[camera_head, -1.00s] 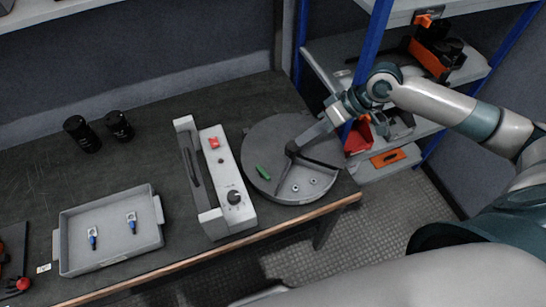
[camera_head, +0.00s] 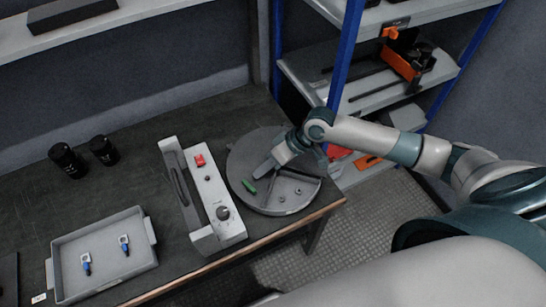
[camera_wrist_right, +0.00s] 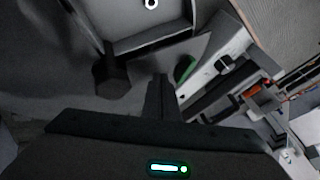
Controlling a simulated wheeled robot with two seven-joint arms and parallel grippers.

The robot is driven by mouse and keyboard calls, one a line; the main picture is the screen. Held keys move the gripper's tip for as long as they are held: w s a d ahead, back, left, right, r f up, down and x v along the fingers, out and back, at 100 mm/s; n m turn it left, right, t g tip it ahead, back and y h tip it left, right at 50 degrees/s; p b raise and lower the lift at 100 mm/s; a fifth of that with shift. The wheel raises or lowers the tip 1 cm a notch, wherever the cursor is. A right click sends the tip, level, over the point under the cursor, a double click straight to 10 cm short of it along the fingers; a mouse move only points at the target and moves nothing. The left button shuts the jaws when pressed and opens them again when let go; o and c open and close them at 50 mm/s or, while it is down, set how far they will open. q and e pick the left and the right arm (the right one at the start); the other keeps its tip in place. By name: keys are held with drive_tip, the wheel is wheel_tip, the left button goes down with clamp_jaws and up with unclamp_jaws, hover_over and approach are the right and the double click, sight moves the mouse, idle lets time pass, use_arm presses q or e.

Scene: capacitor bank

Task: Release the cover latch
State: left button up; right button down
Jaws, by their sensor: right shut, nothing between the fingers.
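A round grey drum (camera_head: 240,152) stands at the right end of the dark workbench. A small green tab (camera_head: 248,186) sits on its top at the left, and an open wedge-shaped section at the front right shows two round terminals. I cannot tell for sure which part is the latch; the green tab stands out most. My right gripper (camera_head: 259,174) is shut and empty, low over the drum, its tip close beside the green tab. In the right wrist view the shut fingers (camera_wrist_right: 160,88) point just left of the green tab (camera_wrist_right: 185,68); contact is unclear. My left gripper is out of view.
A grey box (camera_head: 207,190) with a red switch and black knob stands just left of the drum. A grey tray (camera_head: 103,287) holds two blue-ended lugs. Two black cylinders (camera_head: 67,160) stand at the back. A blue-posted shelf (camera_head: 347,50) rises behind the arm.

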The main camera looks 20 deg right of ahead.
drive_tip(key=shift+s+a+p, duration=0.2)
drive_tip(key=shift+a, duration=0.35)
drive_tip(key=shift+s+a+p, duration=0.2)
drive_tip(key=shift+a, duration=0.35)
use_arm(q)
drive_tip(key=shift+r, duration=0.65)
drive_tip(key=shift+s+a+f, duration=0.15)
use_arm(e)
drive_tip(key=shift+w+d, duration=0.1)
